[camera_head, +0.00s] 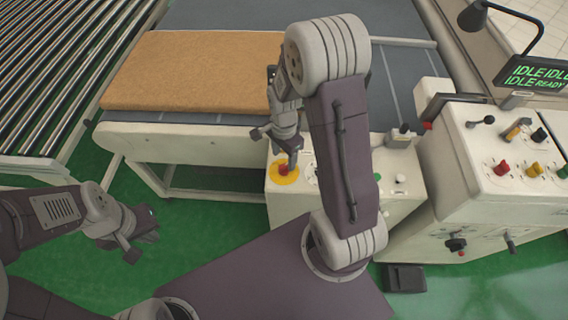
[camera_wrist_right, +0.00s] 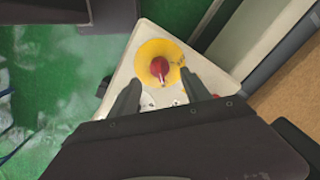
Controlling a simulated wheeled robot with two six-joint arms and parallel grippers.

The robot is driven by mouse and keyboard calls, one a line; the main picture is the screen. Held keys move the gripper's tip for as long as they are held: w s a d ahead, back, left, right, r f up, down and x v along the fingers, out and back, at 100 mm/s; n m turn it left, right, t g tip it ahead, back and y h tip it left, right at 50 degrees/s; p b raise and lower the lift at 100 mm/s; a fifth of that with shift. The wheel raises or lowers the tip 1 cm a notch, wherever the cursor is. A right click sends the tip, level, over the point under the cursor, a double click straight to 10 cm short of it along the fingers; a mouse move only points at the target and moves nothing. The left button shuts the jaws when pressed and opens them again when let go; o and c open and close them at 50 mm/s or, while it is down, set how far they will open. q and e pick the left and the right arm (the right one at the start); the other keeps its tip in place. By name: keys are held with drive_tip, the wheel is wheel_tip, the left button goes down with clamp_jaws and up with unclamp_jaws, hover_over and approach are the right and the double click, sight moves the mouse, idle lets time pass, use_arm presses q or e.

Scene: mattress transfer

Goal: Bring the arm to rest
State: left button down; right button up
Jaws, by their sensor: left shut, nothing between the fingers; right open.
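My right arm reaches up across the middle of the head view and bends down to its gripper (camera_head: 292,165). This gripper is above the red emergency-stop style knob (camera_head: 284,169) on its yellow disc. In the right wrist view the right gripper (camera_wrist_right: 168,88) is open, its two fingers apart on either side of the line to the red knob (camera_wrist_right: 159,67). Nothing is between them; I cannot tell the exact gap to the knob. My left gripper (camera_head: 143,240) is shut and empty, low at the left over the green floor.
A tan mattress (camera_head: 190,72) lies on the conveyor table (camera_head: 200,118). A roller conveyor (camera_head: 55,75) runs at the far left. A cream control console (camera_head: 490,180) with knobs, levers and a green "IDLE" display (camera_head: 538,76) stands at the right. Green floor (camera_head: 200,210) is open at the left.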

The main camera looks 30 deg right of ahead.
wheel_tip(320, 180, up, 4)
drive_tip(key=shift+f, duration=0.25)
drive_tip(key=shift+a+f, duration=0.1)
